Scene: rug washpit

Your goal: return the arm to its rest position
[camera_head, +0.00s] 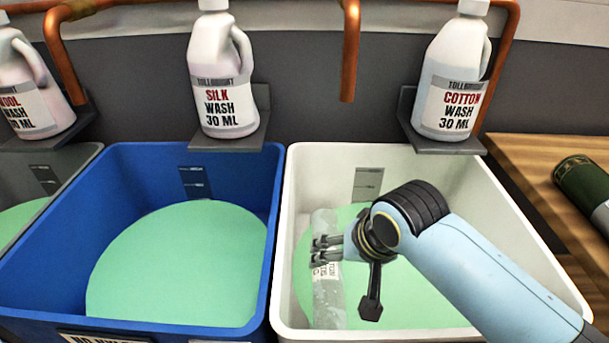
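My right arm reaches in from the right over the white tub (545,255). Its gripper (326,250) points left inside the tub's outline, with its dark fingers close together. The fingers overlap a clear, tube-like container (328,300) with a small printed label, which stands or leans in the left part of the white tub. I cannot tell whether the fingers grip this container or are only in front of it. My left gripper is not in view.
A blue tub (277,200) and a grey tub (75,165) stand to the left; all three tubs hold green liquid. A wooden surface (530,160) with a dark green cylinder (583,185) is at right.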

